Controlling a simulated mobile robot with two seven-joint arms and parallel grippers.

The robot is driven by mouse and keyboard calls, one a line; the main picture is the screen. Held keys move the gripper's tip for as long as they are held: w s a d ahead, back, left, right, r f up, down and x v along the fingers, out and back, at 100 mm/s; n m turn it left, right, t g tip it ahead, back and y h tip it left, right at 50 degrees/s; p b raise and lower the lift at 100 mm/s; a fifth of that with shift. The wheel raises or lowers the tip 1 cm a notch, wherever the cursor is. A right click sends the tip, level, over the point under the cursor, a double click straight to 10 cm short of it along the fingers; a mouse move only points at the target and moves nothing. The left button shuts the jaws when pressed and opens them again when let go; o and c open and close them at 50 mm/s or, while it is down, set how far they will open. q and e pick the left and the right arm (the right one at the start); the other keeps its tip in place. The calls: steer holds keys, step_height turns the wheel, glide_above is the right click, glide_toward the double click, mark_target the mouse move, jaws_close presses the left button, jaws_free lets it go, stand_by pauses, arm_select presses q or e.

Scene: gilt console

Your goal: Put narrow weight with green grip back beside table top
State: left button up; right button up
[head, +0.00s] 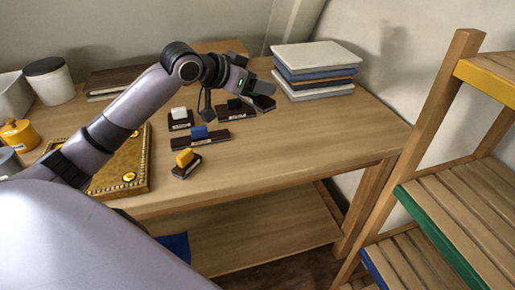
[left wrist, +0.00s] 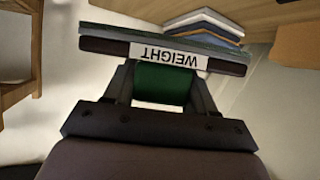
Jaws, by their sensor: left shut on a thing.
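My left gripper (head: 254,87) is above the back of the wooden table top (head: 290,135), just left of the stack of books. It is shut on the weight with the green grip (left wrist: 163,84); the wrist view shows the grip between both fingers. The weight's dark bar carries a white "WEIGHT" label, upside down in that view. In the head view the held weight (head: 264,102) is a dark piece at the gripper's tip, and its green grip cannot be made out. My right gripper is not in view.
The book stack (head: 314,72) is at back right. A gilt tray (head: 134,165) lies left. The table's right front is clear.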

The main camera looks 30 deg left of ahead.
mark_target(257, 153)
arm_select(q)
step_height(257, 153, down, 17)
steer(key=shift+f+b, duration=0.15)
steer(key=shift+b, duration=0.25)
steer(key=shift+f, duration=0.15)
steer(key=o, duration=1.4)
steer(key=shift+c, duration=0.2)
steer(key=shift+s, duration=0.1)
steer(key=v, duration=1)
steer(key=shift+s+a+p, duration=0.15)
steer(key=shift+s+p, duration=0.1)
steer(key=shift+p, duration=0.05)
steer(key=shift+s+a+r, duration=0.15)
steer(key=shift+s+r, duration=0.4)
steer(key=shift+r, duration=0.05)
